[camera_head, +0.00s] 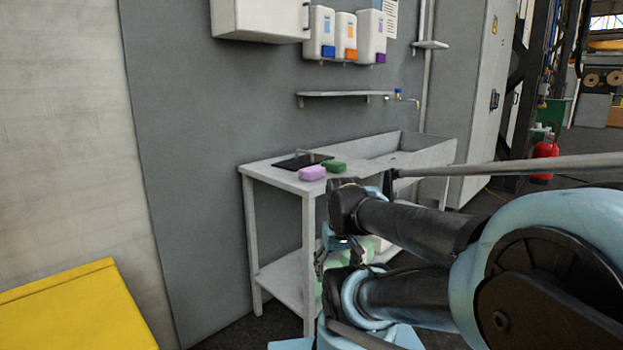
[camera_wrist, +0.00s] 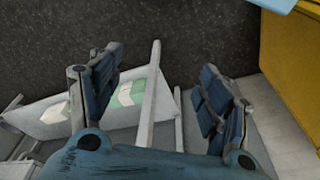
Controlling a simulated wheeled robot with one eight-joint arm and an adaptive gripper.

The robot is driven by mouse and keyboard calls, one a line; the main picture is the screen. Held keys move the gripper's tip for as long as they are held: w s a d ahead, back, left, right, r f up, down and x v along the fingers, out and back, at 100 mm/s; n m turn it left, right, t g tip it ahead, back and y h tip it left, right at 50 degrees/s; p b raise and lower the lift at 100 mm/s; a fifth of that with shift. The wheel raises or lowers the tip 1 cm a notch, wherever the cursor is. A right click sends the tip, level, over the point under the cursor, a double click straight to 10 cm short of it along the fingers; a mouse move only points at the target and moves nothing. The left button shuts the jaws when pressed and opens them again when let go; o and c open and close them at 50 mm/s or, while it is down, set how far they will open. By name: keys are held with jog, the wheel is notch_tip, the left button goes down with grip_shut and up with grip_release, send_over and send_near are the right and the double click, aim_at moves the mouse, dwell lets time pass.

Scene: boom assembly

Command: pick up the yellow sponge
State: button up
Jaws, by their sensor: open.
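No yellow sponge shows in either view. A pink sponge (camera_head: 312,173) and a green sponge (camera_head: 334,166) lie on the near part of the grey sink table (camera_head: 278,177). My gripper (camera_head: 326,262) is in front of the table and below the level of its top, partly covered by my own arm. In the wrist view my gripper (camera_wrist: 162,88) is open, with its two dark fingers wide apart and nothing between them held. Beyond the fingers are the table's pale legs and its lower shelf (camera_wrist: 40,117).
A green-and-white item (camera_wrist: 128,93) is on the lower shelf. A dark flat board (camera_head: 303,161) lies on the tabletop. A wall shelf (camera_head: 345,94) and soap dispensers (camera_head: 346,37) hang above. A yellow box (camera_head: 75,312) stands at lower left. Dark floor (camera_wrist: 210,35) is open.

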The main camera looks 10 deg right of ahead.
jog(key=o, duration=0.6)
jog(key=shift+s+r, duration=0.25)
jog(key=shift+r, duration=0.05)
jog(key=shift+o, duration=0.5)
jog(key=w+r+n+y, duration=0.1)
jog(key=w+r+n, duration=0.2)
jog(key=w+r, duration=1.3)
jog(key=shift+r+t, duration=0.3)
jog(key=shift+r, duration=0.35)
jog(key=w+d+r+n+y, duration=0.1)
jog(key=w+d+r, duration=0.1)
jog(key=w+r, duration=0.35)
jog(key=w+d+r+n+t, duration=0.1)
jog(key=w+r+n, duration=0.15)
jog(key=w, duration=0.65)
jog(key=w+d+r+n+y, duration=0.1)
jog(key=w+d+r, duration=0.1)
jog(key=w+r, duration=0.45)
send_near(312, 168)
jog(key=shift+m, duration=0.25)
jog(key=x, duration=0.2)
jog(key=s+x, duration=0.1)
jog(key=x, duration=0.1)
jog(key=shift+w+d+f, duration=0.1)
jog(key=shift+f, duration=0.45)
jog(key=x, duration=0.4)
jog(key=shift+w+a, duration=0.25)
jog(key=shift+w+a+f, duration=0.1)
jog(key=shift+w+f, duration=0.05)
jog(key=shift+f, duration=0.35)
